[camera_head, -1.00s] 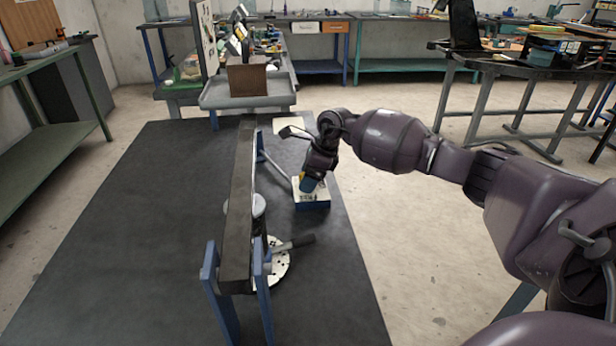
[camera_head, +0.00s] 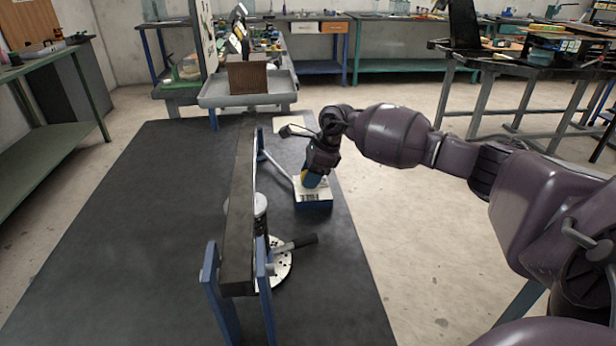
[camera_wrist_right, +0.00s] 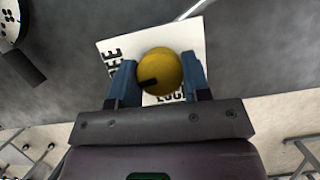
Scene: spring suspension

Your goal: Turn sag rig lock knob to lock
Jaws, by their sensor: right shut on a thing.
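The lock knob (camera_wrist_right: 158,68) is round and yellow with a black pointer mark. It sits on a white label plate (camera_wrist_right: 112,48) with black lettering: one word at the left, partly covered, and "LOCK" below the knob, partly hidden. The pointer aims to the lower left in the right wrist view, between the two words. My right gripper (camera_wrist_right: 158,80) is shut on the knob, one blue finger on each side. In the head view my right gripper (camera_head: 313,178) reaches down onto the blue box (camera_head: 314,203) that carries the plate. My left gripper is not in view.
A long dark beam (camera_head: 239,215) on blue legs stands left of the box, with a round perforated disc (camera_head: 282,268) and a dark-handled lever (camera_head: 297,243) near its front. The dark mat (camera_head: 130,230) is clear at left. A grey tray cart (camera_head: 247,98) stands behind.

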